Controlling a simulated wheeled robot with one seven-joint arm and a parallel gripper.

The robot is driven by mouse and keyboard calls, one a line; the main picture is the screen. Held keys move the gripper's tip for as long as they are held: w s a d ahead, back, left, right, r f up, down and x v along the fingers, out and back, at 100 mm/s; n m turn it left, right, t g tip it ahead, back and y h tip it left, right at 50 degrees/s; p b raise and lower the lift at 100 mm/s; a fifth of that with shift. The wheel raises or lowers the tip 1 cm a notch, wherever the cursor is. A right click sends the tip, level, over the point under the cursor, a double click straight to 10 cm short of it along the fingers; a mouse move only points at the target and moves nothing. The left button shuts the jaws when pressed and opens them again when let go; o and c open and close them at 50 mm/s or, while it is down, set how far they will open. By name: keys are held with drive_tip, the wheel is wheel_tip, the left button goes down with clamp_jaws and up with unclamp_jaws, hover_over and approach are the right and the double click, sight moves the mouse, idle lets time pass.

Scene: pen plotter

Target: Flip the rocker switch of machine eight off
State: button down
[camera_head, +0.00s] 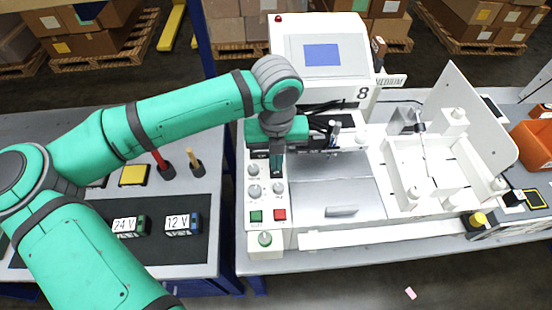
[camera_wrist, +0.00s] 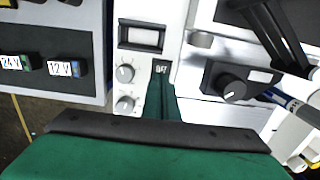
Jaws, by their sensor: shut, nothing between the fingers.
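Machine eight is the white machine marked 8 (camera_head: 362,94). Its front-left control panel also shows in the wrist view (camera_wrist: 145,12). A small dark piece with white lettering that looks like OFF (camera_wrist: 161,69) sits right of the upper knob. It seems to be part of the rocker switch, whose rest is hidden behind my fingers. My gripper (camera_head: 276,176) points down over the panel, shut and empty. In the wrist view its green fingers (camera_wrist: 166,97) end at the lettered piece. I cannot tell whether they touch it.
Two knobs (camera_wrist: 125,73) (camera_wrist: 123,104) stand close left of my fingers. A framed window (camera_wrist: 142,37) lies above them. A green button (camera_head: 256,216) and a red button (camera_head: 280,214) are lower down. A black knob block (camera_wrist: 233,85) stands to the right.

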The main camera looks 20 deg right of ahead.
wheel_tip(320, 180, up, 14)
drive_tip(key=shift+s, duration=0.35)
drive_tip(key=shift+s, duration=0.1)
idle(0.4)
drive_tip(key=shift+s+d+t, duration=0.15)
drive_tip(key=shift+s+t, duration=0.1)
drive_tip(key=shift+t, duration=0.15)
drive_tip(key=shift+r, duration=0.1)
drive_tip(key=f, duration=0.4)
drive_tip(key=w+f, duration=0.1)
drive_tip(key=f, duration=0.4)
drive_tip(key=w+f, duration=0.1)
drive_tip(key=f, duration=0.4)
drive_tip(key=shift+d, duration=0.3)
drive_tip(key=shift+d, duration=0.1)
